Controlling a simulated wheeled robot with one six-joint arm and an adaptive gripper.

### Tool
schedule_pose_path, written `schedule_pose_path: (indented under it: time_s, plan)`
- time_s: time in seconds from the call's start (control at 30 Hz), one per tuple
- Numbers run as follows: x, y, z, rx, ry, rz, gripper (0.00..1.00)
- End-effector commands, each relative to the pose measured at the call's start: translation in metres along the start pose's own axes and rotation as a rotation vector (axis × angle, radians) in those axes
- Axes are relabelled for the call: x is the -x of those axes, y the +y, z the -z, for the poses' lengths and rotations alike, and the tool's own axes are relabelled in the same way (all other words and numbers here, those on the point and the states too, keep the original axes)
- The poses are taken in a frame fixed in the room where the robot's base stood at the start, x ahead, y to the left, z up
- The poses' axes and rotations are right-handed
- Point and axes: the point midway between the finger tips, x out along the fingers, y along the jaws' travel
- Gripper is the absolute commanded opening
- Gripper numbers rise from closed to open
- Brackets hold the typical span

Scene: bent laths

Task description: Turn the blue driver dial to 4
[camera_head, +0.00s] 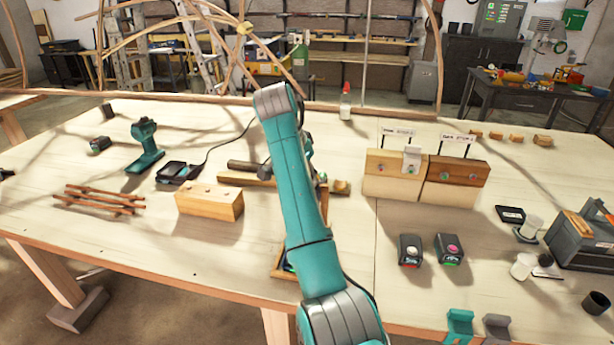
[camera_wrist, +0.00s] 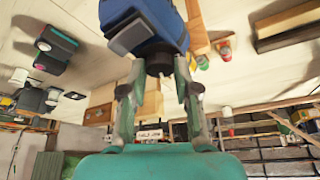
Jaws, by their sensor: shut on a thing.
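In the wrist view the blue driver (camera_wrist: 172,22) is at the top centre, with a dark grey block-like part on its left. A black round collar (camera_wrist: 159,62) sticks out of it towards my gripper. My gripper (camera_wrist: 160,72) is shut on this collar, one finger on each side. I cannot read any number or mark on it. In the head view my own arm hides the gripper and nearly all of the driver.
A teal drill (camera_head: 146,146) stands at the left of the table, near a wooden block (camera_head: 209,203) and thin laths (camera_head: 98,199). Two black boxes with knobs (camera_head: 410,249) and wooden stands with signs (camera_head: 455,171) are on the right. The front left is clear.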

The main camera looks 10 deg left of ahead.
Motion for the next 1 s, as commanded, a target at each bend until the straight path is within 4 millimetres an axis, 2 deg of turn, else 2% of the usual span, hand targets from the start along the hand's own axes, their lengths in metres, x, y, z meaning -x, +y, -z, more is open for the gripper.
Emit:
schedule_pose_path:
  time_s: [0.3,0.5,1.0]
  plan:
    - [-0.0003,-0.0026,-0.0009,-0.213,-0.002,-0.091,0.0]
    - [-0.0005,-0.0033,-0.0008,-0.295,-0.003,-0.124,0.0]
    - [-0.0005,-0.0039,-0.0007,-0.345,-0.002,-0.143,0.0]
